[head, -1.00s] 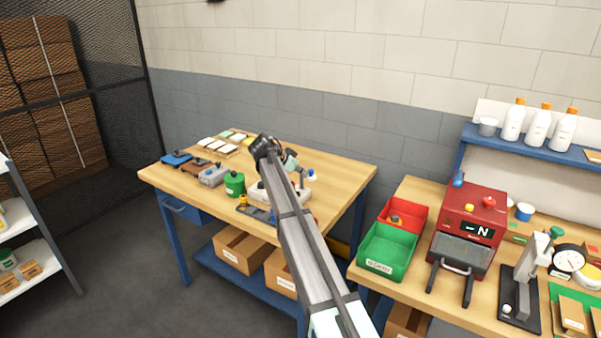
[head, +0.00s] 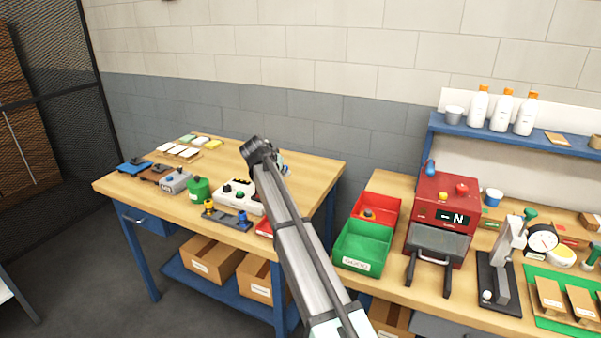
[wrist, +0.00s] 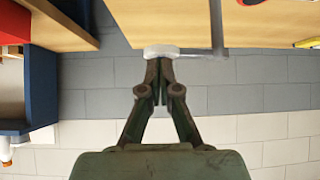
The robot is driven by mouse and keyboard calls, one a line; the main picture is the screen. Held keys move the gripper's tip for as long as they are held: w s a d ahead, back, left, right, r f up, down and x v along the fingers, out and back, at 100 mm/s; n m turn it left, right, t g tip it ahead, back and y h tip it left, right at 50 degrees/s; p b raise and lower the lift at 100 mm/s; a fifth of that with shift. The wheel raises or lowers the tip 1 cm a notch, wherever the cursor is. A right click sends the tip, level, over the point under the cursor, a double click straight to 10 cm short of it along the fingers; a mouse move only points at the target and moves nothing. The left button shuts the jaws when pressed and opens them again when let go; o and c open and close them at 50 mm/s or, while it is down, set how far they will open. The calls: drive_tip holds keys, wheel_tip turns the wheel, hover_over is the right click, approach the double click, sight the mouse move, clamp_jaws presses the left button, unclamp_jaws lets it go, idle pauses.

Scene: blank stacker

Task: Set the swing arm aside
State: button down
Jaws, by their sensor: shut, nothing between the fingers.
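In the wrist view, a pale, rounded piece (wrist: 160,52) lies right at the fingertips of my gripper (wrist: 161,68). A thin bar runs from it to a grey post (wrist: 216,25); this looks like the swing arm. My gripper is shut with nothing held, its tips against or just short of the pale piece; I cannot tell if they touch. In the head view, my own arm covers most of this spot, and only a small blue and white part (head: 283,161) shows beside it above the left table (head: 310,165).
A white box with knobs (head: 240,196), a green canister (head: 198,188) and a grey plate with posts (head: 227,216) stand on the left table. Red (head: 376,213) and green bins (head: 363,246) and a red machine (head: 444,210) stand on the right bench.

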drive_tip(key=shift+w+d+b, duration=0.3)
drive_tip(key=shift+b, duration=0.05)
idle(0.5)
